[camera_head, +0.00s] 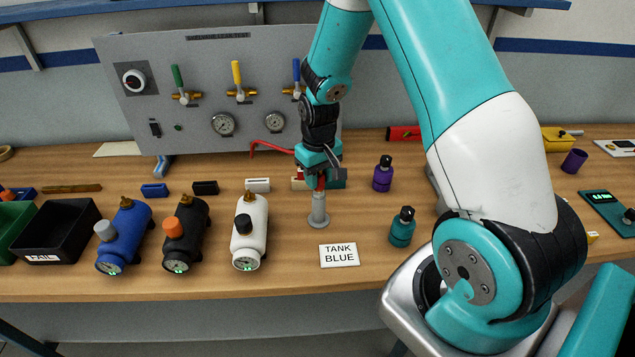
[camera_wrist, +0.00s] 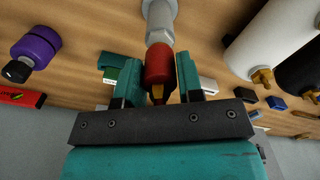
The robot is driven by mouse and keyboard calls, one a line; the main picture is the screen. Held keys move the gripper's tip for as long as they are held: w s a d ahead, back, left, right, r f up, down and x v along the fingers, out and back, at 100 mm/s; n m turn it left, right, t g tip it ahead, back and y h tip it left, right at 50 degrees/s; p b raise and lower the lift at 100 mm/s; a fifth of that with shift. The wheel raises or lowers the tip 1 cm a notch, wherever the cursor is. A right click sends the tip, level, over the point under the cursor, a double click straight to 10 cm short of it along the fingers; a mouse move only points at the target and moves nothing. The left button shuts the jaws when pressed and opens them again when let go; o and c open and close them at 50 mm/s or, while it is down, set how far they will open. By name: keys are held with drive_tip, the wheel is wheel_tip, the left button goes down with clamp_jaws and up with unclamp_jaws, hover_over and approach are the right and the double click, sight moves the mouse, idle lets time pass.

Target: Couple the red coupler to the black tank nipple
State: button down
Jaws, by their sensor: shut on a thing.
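The red coupler (camera_wrist: 158,66) is between the fingers of my gripper (camera_wrist: 160,72), which is shut on it. In the head view my gripper (camera_head: 320,172) is over a grey upright post (camera_head: 318,212). The coupler's far end meets the post's light metal tip in the wrist view; I cannot tell whether it is locked on. The black tank (camera_head: 187,232) lies on the bench left of the post, with a brass nipple (camera_head: 184,201) and an orange knob. Its nipple (camera_wrist: 309,94) also shows at the wrist view's right edge.
A white tank (camera_head: 250,236) lies between the black tank and the post, a blue tank (camera_head: 128,237) farther left. A "TANK BLUE" card (camera_head: 339,255) lies in front of the post. Purple (camera_head: 382,177) and teal (camera_head: 402,230) bottles stand right. A valve panel (camera_head: 215,95) stands behind.

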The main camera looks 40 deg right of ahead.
drive_tip(key=shift+r+p, duration=0.7)
drive_tip(key=shift+r, duration=0.35)
drive_tip(key=shift+r+p, duration=1.55)
drive_tip(key=shift+r, duration=0.45)
drive_tip(key=shift+f, duration=0.1)
